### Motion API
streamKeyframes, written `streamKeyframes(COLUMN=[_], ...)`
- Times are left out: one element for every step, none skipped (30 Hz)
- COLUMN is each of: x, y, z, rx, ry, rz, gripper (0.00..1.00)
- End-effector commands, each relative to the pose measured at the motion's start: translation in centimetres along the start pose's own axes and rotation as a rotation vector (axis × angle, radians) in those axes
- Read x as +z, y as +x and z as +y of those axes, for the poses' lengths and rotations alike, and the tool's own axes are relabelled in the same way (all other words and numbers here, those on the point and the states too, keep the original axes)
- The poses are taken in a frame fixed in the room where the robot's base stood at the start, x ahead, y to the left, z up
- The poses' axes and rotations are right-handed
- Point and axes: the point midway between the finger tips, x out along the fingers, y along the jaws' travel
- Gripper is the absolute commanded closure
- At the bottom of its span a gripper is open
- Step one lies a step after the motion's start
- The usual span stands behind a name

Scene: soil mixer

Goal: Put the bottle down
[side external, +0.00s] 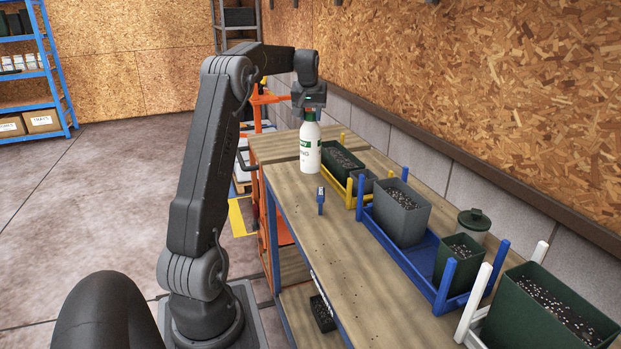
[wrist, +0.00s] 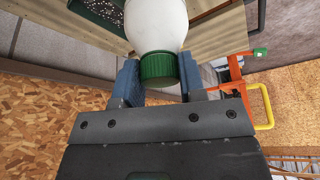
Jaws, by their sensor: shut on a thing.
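A white bottle (side external: 310,148) with a green cap and a green label stands upright at the far part of the wooden bench (side external: 345,235). My gripper (side external: 309,113) is above it, pointing down, with its fingers around the cap end. In the wrist view my gripper (wrist: 158,80) has its two blue fingers on either side of the green cap (wrist: 158,68) and bottle neck. The white body (wrist: 158,24) shows beyond the cap. The bottle's base is at or very near the bench top; I cannot tell whether it touches.
A small blue object (side external: 320,200) stands on the bench in front of the bottle. To the right are a yellow rack (side external: 352,196), a blue rack (side external: 400,262) and a white rack (side external: 478,305) with soil-filled pots. The bench's left front is mostly clear.

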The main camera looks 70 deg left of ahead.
Motion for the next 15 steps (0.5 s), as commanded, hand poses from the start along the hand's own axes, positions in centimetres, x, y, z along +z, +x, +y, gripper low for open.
streamKeyframes(x=[0.3,0.4,0.7,0.8,0.9,1.1,1.1,1.2,1.4,1.6,1.7,2.0,2.1,2.3,2.5], y=[0.7,1.1,1.7,2.0,2.3,2.7,2.9,3.1,3.4,3.8,4.2,4.7,5.2,5.5,5.9], z=[0.0,0.0,0.0,0.0,0.0,0.0,0.0,0.0,0.0,0.0,0.0,0.0,0.0,0.0,0.0], rx=[-0.001,-0.001,-0.001,-0.001,0.0,-0.001,0.0,0.0,0.0,-0.001,-0.001,-0.001,-0.001,-0.001,-0.001], ry=[-0.001,-0.002,-0.002,-0.002,-0.002,-0.002,-0.002,-0.001,-0.001,-0.001,-0.001,-0.001,0.0,0.0,0.0], rz=[-0.002,-0.001,-0.002,-0.001,0.0,0.0,0.001,0.001,0.001,-0.001,-0.001,-0.002,-0.002,-0.001,-0.001], gripper=[1.0,1.0,1.0,1.0,1.0,1.0,1.0,1.0,1.0,1.0,1.0,1.0,1.0,1.0,1.0])
